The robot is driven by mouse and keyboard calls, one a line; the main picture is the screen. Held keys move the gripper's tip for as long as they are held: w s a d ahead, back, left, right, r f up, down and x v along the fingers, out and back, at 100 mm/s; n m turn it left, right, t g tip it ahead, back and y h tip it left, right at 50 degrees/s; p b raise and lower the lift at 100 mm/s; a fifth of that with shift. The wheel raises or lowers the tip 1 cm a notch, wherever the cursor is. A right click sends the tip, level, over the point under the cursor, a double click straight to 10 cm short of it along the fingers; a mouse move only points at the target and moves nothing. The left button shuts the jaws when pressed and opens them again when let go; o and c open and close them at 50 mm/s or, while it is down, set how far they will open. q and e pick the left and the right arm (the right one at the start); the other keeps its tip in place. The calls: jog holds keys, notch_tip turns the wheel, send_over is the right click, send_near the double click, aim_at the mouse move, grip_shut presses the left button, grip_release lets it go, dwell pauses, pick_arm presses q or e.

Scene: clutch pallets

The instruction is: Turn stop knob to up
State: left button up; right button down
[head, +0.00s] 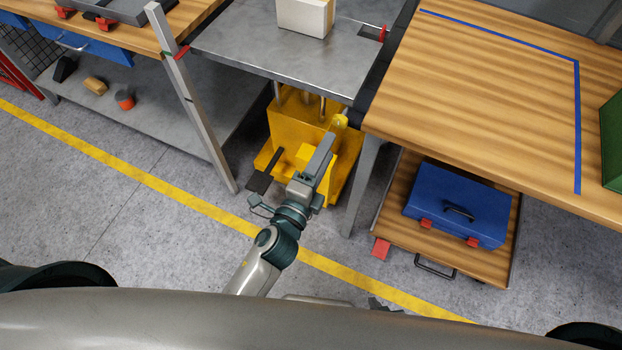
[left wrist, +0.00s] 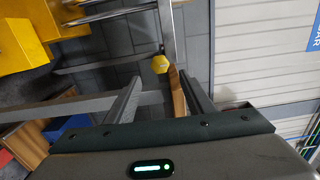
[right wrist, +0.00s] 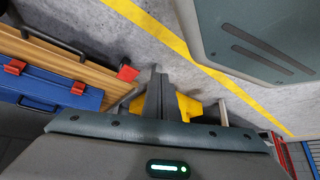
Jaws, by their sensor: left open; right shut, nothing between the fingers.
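The stop knob (head: 340,121) is a small yellow knob near the corner of the grey metal table, by the black edge strip. In the left wrist view the knob (left wrist: 160,64) appears as a yellow faceted cap, between the open fingertips in the picture and seemingly just beyond them. My left gripper (head: 331,138) reaches up to it in the head view, open and empty; its fingers partly hide the yellow machine behind. I cannot tell whether they touch the knob. The knob's marking is too small to read. My right gripper (right wrist: 158,72) is shut and empty, low over the floor.
The grey metal table (head: 235,40) carries a white box (head: 305,16). A yellow lift body (head: 290,125) stands beneath. A wooden workbench (head: 480,80) is at the right, with a blue toolbox (head: 455,204) on the lower shelf.

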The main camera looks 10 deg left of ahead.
pick_arm(q)
jog(key=shift+b+v, duration=0.7)
jog(key=shift+v, duration=3.05)
jog(key=s+a+f+n+g+y, duration=0.15)
jog(key=f+n, duration=0.25)
jog(key=f, duration=0.9)
jog(key=a+f+n+g, duration=0.2)
jog(key=f+n+g, duration=0.15)
jog(key=f, duration=0.85)
jog(key=s+a+f+n+g+y, duration=0.1)
jog(key=s+a+f+n, duration=0.3)
jog(key=f, duration=0.7)
jog(key=s+a+f+n+g+y, duration=0.1)
jog(key=s+a+f+n+g, duration=0.2)
jog(key=s+f+n, duration=0.5)
notch_tip(320, 180, down, 3)
jog(key=shift+s+a+r+g, duration=0.1)
jog(key=shift+s+a+g, duration=0.1)
jog(key=shift+a+g, duration=0.35)
pick_arm(e)
jog(key=shift+t, duration=0.4)
jog(key=w, duration=0.1)
jog(key=w+a+r, duration=0.1)
jog(key=w, duration=0.2)
jog(key=shift+w+a+r, duration=0.1)
jog(key=shift+a+r, duration=0.05)
jog(key=shift+r, duration=0.2)
